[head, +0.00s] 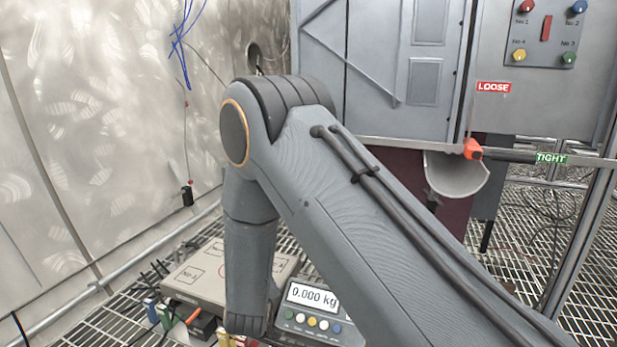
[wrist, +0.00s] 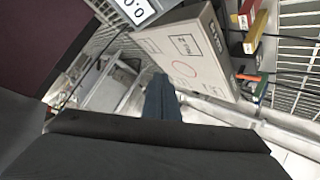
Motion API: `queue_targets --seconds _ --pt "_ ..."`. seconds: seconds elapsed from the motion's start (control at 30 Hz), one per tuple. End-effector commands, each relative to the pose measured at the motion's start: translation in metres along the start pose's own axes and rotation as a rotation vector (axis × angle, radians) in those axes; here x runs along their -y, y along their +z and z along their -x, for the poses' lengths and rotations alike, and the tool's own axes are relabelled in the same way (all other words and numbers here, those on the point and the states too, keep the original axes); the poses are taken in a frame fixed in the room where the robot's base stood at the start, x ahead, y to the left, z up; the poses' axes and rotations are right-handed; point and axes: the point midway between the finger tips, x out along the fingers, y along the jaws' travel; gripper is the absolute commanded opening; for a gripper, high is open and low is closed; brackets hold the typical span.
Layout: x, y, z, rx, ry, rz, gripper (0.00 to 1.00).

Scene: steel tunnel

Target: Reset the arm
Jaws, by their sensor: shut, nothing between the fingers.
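My arm rises from the lower right of the head view, bends at a large grey joint and hangs down over the grating. Its lower end is near a flat grey-beige box (head: 205,272) and a scale reading 0.000 kg (head: 312,297). In the wrist view, my gripper (wrist: 161,98) shows as blue-grey fingers together, with nothing between them. The box (wrist: 185,60) is just beyond them, and part of the scale (wrist: 138,10) is at the top. I cannot tell the gap between fingers and box. The fingers cannot be made out in the head view.
Several small coloured blocks (head: 165,313) lie by the box, also in the wrist view (wrist: 255,30). A metal wall (head: 90,120) stands left. A grey cabinet (head: 400,60) stands behind, with a button panel (head: 545,32) and an orange-red handle (head: 472,149) on a bar between LOOSE and TIGHT labels.

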Motion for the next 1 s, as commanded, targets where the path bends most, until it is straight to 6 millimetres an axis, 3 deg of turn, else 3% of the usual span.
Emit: queue_targets --seconds 0.03,0.2,0.47,0.73,1.0 --pt "0.001 -0.018 0.017 0.011 -0.047 -0.025 0.00" --pt "0.008 -0.053 0.072 0.083 -0.205 -0.092 0.00" --pt "0.008 -0.080 0.176 0.226 -0.412 -0.149 0.00" --pt "-0.010 -0.073 0.298 0.410 -0.561 -0.158 0.00" --pt "-0.044 -0.037 0.414 0.612 -0.626 -0.131 0.00"
